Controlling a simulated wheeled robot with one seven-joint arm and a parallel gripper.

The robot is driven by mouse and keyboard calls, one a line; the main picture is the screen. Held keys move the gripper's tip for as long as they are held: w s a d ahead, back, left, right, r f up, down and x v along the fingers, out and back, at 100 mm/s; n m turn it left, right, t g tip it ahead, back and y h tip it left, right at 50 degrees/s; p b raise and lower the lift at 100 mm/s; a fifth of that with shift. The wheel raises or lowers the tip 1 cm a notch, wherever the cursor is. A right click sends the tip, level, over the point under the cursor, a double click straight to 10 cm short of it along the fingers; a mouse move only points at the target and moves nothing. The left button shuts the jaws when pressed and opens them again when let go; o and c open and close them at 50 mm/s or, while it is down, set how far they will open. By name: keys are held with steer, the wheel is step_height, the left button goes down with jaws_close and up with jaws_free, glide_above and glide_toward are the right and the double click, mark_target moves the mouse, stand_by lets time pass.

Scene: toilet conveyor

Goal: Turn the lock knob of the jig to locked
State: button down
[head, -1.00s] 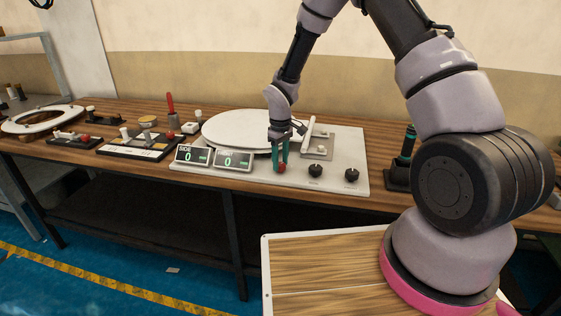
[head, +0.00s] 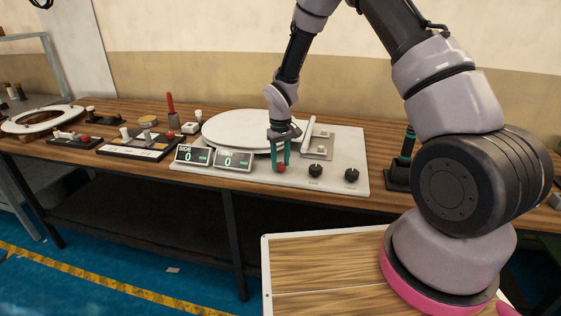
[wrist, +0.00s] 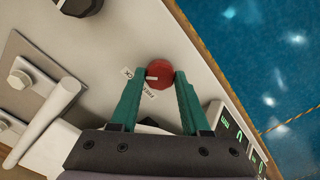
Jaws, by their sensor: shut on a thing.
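The red lock knob (head: 281,168) stands at the front edge of the white jig plate (head: 345,150), left of two black knobs. My gripper (head: 280,166) comes down from above and its teal fingers are shut on the red knob. In the wrist view the red knob (wrist: 160,72) sits between the two fingertips (wrist: 159,76). A short white mark on its left side points left, towards a small label that seems to end in "CK". A second label below appears to read "FREE". The labels are small and partly hard to read.
A white round disc (head: 245,130) lies on the jig behind my gripper. Two displays (head: 214,158) showing 0 stand left of the knob. Black knobs (head: 316,171) and (head: 351,175) sit to the right. A black and teal stand (head: 402,165) is further right.

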mark_target(281, 164)
steer(key=shift+c, duration=1.9)
jaws_free()
step_height(281, 164, up, 11)
